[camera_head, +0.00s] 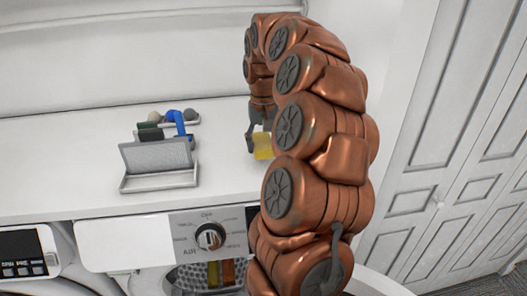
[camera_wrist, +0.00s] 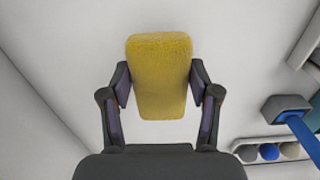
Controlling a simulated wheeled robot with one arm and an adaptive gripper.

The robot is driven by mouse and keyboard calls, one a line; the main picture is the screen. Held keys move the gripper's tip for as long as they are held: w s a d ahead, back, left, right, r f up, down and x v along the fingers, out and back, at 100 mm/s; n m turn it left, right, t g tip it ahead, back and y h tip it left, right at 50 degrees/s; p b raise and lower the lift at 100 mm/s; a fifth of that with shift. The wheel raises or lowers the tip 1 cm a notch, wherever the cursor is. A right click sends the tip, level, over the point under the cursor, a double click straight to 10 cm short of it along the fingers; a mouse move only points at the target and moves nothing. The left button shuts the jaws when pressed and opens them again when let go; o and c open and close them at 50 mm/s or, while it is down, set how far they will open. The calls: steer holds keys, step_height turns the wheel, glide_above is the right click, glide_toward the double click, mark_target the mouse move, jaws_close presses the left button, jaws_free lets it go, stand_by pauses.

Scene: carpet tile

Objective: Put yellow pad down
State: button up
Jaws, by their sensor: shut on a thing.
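The yellow pad (camera_wrist: 160,75) is a rounded rectangular block with a fuzzy surface. In the wrist view my gripper (camera_wrist: 160,88) is shut on it, with one finger against each long side. In the head view the yellow pad (camera_head: 263,146) shows just left of my copper arm, over the right part of the white countertop (camera_head: 80,170). My gripper (camera_head: 257,138) is partly hidden there by the arm. I cannot tell whether the pad touches the surface.
A machine with a dial (camera_head: 210,237) is below the front edge. Counter between holder and pad is clear.

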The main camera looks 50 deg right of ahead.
mark_target(263, 144)
steer(key=shift+s+f+p, duration=0.1)
steer(key=shift+f+p, duration=0.55)
steer(key=shift+f, duration=1)
steer(key=shift+f, duration=0.25)
steer(key=o, duration=1.1)
steer(key=shift+o, duration=0.2)
steer(key=shift+r, duration=0.15)
steer(key=shift+r+b, duration=1.2)
steer(key=shift+r, duration=4.85)
